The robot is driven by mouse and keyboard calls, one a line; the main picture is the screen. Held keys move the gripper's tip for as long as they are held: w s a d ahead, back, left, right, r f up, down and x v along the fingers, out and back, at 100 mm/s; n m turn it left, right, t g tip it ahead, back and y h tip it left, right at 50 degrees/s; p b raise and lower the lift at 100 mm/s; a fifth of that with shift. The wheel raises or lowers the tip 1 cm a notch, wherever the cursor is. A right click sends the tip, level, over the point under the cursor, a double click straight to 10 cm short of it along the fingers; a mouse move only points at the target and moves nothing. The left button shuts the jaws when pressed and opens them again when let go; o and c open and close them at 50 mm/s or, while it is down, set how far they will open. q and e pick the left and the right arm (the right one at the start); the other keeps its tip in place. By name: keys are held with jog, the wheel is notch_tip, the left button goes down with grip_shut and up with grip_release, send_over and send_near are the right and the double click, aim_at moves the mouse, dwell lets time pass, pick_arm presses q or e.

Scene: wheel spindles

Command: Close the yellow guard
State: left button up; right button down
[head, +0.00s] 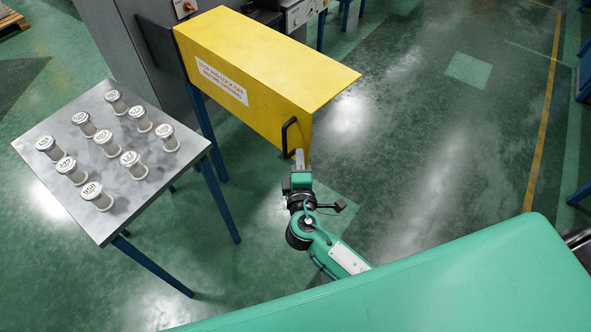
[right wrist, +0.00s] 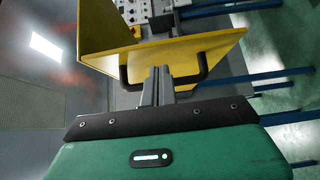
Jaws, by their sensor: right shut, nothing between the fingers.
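The yellow guard (head: 255,62) is a long box-like cover with a red-lettered white label on its side. It sticks out from the grey machine on the left, over the floor. A black handle (head: 287,134) is on its near end. My right gripper (head: 300,157) is shut and empty just below the handle in the head view. In the right wrist view, the shut fingers (right wrist: 157,84) overlap the middle of the black handle (right wrist: 204,66), in front of the yellow guard (right wrist: 165,55). I cannot tell whether they touch it. My left gripper is not in view.
A metal table (head: 75,140) at left holds several labelled spindles (head: 139,118). The green floor right of the guard is clear.

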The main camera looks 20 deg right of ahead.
jog(key=shift+w+d, duration=0.25)
jog(key=shift+d, duration=0.25)
jog(key=shift+w+d, duration=0.25)
jog(key=shift+d, duration=0.2)
jog(key=shift+d, duration=0.1)
